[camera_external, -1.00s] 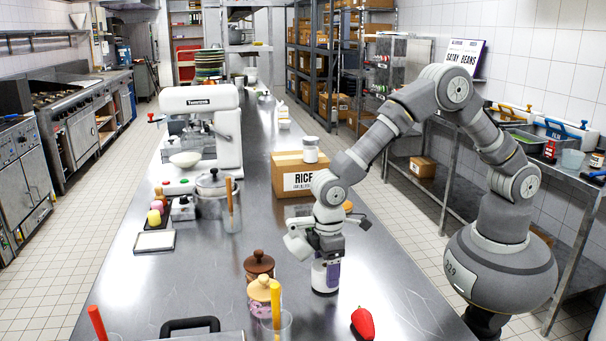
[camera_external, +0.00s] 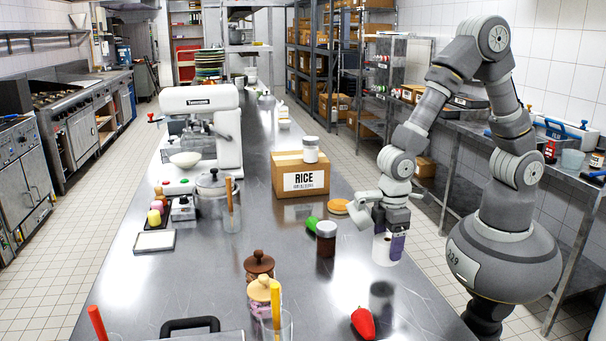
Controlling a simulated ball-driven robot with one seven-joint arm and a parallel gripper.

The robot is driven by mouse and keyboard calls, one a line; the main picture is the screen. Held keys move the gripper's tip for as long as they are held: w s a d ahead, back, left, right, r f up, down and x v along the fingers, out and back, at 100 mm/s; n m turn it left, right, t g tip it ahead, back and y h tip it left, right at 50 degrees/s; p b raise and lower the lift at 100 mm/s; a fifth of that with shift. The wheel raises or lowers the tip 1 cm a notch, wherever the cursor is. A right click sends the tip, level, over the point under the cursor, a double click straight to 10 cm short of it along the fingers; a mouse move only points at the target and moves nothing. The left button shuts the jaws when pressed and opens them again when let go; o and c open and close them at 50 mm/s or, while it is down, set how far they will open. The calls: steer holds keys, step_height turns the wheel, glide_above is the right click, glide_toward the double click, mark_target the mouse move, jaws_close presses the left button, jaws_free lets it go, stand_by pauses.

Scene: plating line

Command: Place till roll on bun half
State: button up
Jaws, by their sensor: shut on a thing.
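My gripper (camera_external: 388,238) is shut on a white, roll-shaped thing, the till roll (camera_external: 383,250), and holds it upright above the right side of the steel counter. A dark reflection shows on the counter below it. The purple gripper parts cover some of the roll. The bun half (camera_external: 338,207) is a low golden-brown round lying on the counter, to the left of and beyond my gripper. Nothing is seen on top of it. The roll and the bun half are apart.
A RICE box (camera_external: 300,177) is behind. The counter's right edge is close to my gripper.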

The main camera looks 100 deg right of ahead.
steer(key=s+d, duration=0.1)
steer(key=d, duration=0.6)
steer(key=s+d+r+m, duration=0.1)
steer(key=s+d, duration=0.1)
steer(key=d, duration=0.6)
steer(key=shift+s+r, duration=0.25)
steer(key=shift+r, duration=0.05)
steer(key=shift+m, duration=0.8)
steer(key=s+d, duration=0.2)
steer(key=d, duration=0.2)
steer(key=s+d+r, duration=0.1)
steer(key=s+d, duration=0.2)
steer(key=d, duration=0.1)
steer(key=s+d, duration=0.3)
steer(key=shift+s+d+r, duration=0.15)
steer(key=shift+d, duration=0.25)
steer(key=b, duration=0.2)
glide_toward(340, 202)
steer(key=shift+s+a+f, duration=0.3)
steer(key=shift+s+f, duration=0.25)
steer(key=shift+s, duration=0.1)
steer(key=shift+w+d, duration=0.4)
steer(key=shift+w, duration=0.05)
steer(key=shift+w+d+f+b, duration=0.1)
steer(key=shift+f+b, duration=0.75)
steer(key=shift+f, duration=0.85)
